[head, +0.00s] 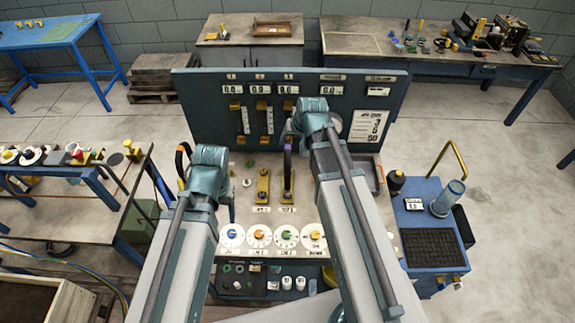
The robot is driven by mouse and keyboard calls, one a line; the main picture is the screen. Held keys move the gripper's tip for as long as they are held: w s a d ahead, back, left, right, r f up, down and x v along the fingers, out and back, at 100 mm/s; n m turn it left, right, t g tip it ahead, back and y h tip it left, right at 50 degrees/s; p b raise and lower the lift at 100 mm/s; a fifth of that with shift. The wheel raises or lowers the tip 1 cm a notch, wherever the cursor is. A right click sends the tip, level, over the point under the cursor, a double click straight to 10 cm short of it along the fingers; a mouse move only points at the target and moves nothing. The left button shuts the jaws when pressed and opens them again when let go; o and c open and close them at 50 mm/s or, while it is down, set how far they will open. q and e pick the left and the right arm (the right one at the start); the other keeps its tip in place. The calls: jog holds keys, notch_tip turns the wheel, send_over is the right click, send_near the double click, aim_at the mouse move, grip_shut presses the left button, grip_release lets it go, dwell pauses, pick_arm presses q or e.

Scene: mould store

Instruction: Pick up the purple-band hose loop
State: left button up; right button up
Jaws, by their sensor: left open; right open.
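The purple-band hose loop (288,149) is a dark, narrow curve with a purple patch. It stands at the rear of the control console, above a brass-coloured fitting (288,182) and just left of my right wrist. My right gripper (311,107) is at the teal wrist end, in front of the upright panel; its fingertips are not clear, and I see nothing held. My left gripper (210,157) is at the left edge of the console, well left of the purple loop, with its fingers mostly hidden and nothing seen in it. A similar orange-banded dark loop (181,157) shows beside it.
The upright gauge panel (193,105) closes off the console's back. Several white dials (259,235) line its front. A blue cart (407,225) with a cylinder stands right; a cluttered bench (115,190) stands left. Open floor (500,150) lies at the right.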

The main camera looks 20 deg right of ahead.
aim_at(288, 149)
jog(key=b+x, duration=0.5)
jog(key=x, duration=0.2)
jog(key=shift+f+b, duration=0.2)
jog(key=shift+b, duration=0.2)
jog(key=shift+f, duration=0.1)
jog(key=b+x, duration=0.4)
jog(key=x, duration=0.1)
jog(key=shift+w+b, duration=0.1)
jog(key=shift+b, duration=0.3)
grip_shut()
